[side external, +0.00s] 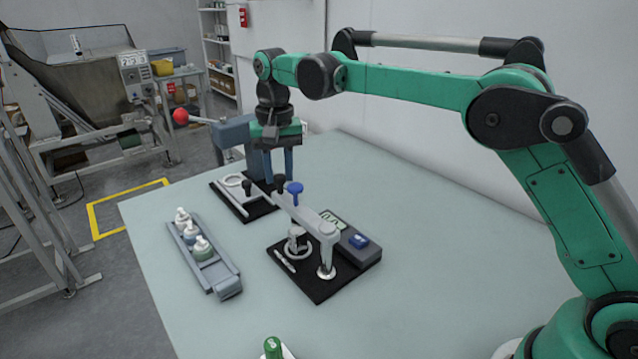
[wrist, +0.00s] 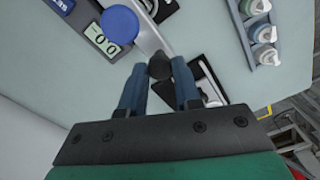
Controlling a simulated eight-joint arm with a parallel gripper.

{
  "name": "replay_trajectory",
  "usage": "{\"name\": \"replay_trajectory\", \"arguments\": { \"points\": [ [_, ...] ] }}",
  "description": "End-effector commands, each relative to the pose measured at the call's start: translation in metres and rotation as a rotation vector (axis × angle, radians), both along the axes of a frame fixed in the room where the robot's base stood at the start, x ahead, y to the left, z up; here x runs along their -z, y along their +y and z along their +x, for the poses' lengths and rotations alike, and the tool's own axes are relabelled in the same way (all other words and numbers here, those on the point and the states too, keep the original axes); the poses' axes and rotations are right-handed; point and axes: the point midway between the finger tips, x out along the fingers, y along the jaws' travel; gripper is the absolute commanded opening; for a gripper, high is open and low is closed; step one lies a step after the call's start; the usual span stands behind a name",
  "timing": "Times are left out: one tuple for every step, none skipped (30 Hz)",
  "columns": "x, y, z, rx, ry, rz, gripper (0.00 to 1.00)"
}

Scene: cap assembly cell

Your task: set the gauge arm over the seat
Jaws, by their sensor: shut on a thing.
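The gauge arm (side external: 306,214) is a pale grey bar on a shiny post (side external: 326,262) and points toward the back left. It also shows in the wrist view (wrist: 148,38). My gripper (side external: 278,178) is shut on the dark knob (wrist: 159,66) at the arm's free end. A blue knob (side external: 295,187) stands by the bar and looks like a large disc (wrist: 120,25) from above. The seat, a pale ring (side external: 299,250) on a black plate, lies below the bar on its near side with a whitish piece at it. I cannot tell whether the arm is centred over it.
A grey block with a readout (side external: 334,221) and blue button (side external: 358,241) sits beside the post. A second black fixture (side external: 262,211) stands behind, with a red-ball lever (side external: 180,116). A rack (side external: 215,272) holds three caps at left. A green-topped item (side external: 273,347) is in front. The table's right is clear.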

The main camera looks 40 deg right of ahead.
Motion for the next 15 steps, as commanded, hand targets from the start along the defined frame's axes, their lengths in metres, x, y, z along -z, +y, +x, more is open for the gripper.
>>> {"name": "replay_trajectory", "arguments": {
  "points": [
    [-0.0005,-0.0026,0.0004,0.005,-0.002,-0.005,0.00],
    [-0.0005,-0.0027,0.0003,0.005,-0.002,-0.005,0.00],
    [-0.0005,-0.0029,0.0004,0.005,-0.002,-0.005,0.00],
    [-0.0005,-0.0030,0.0003,0.005,-0.001,-0.006,0.00],
    [-0.0005,-0.0031,0.0004,0.005,-0.001,-0.006,0.00],
    [-0.0005,-0.0033,0.0003,0.005,-0.001,-0.006,0.00],
    [-0.0005,-0.0034,0.0003,0.005,-0.001,-0.007,0.36],
    [-0.0005,-0.0034,0.0003,0.005,0.000,-0.007,0.45],
    [-0.0004,-0.0033,0.0003,0.005,0.000,-0.006,0.56],
    [-0.0004,-0.0030,0.0003,0.005,0.000,-0.006,0.60],
    [-0.0004,-0.0029,0.0001,0.004,0.000,-0.006,0.60],
    [-0.0003,-0.0026,0.0001,0.004,0.000,-0.005,0.60],
    [-0.0003,-0.0025,0.0001,0.003,0.000,-0.005,0.60],
    [-0.0002,-0.0024,0.0000,0.003,0.000,-0.004,0.60],
    [-0.0002,-0.0021,0.0000,0.003,0.000,-0.004,0.60]
  ]
}}
